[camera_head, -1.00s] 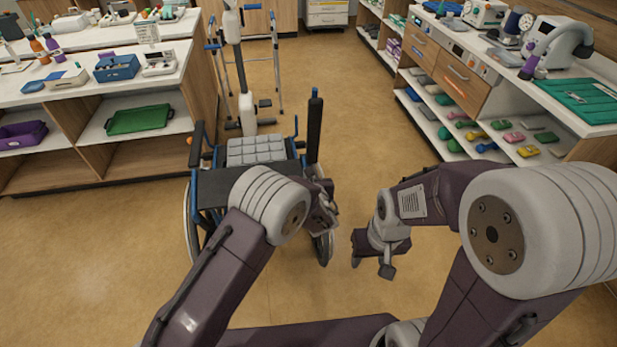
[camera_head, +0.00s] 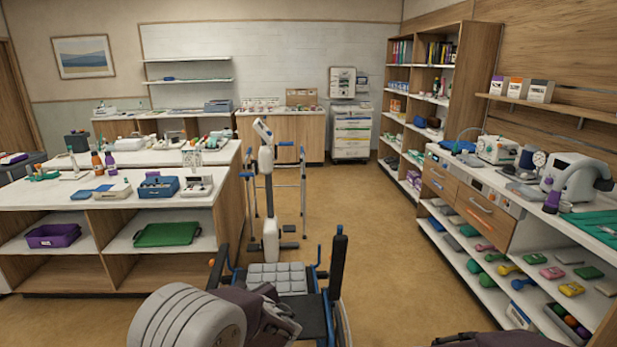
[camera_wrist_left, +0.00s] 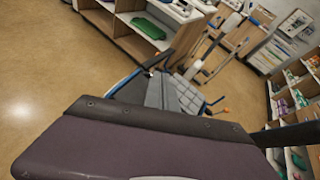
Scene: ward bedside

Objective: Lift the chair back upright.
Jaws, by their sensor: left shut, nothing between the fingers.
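The chair is a wheelchair with a blue frame; its grey gridded cushion (camera_head: 277,277) shows at the bottom centre of the head view. A dark flat panel (camera_head: 311,316) lies on the near side of the cushion. A dark post (camera_head: 338,262) stands upright at its right. The wheelchair also shows in the left wrist view (camera_wrist_left: 188,96), beyond a large purple part of mine. My left gripper (camera_head: 284,325) is shut and empty in front of the wheelchair, partly hidden by my arm. My right gripper is out of view.
A walking frame (camera_head: 302,190) and a pale column stand behind the wheelchair. A white-topped counter (camera_head: 110,200) is on the left, with shelves below. A shelf unit (camera_head: 470,203) with equipment runs along the right. Open floor (camera_head: 385,260) lies between the wheelchair and that unit.

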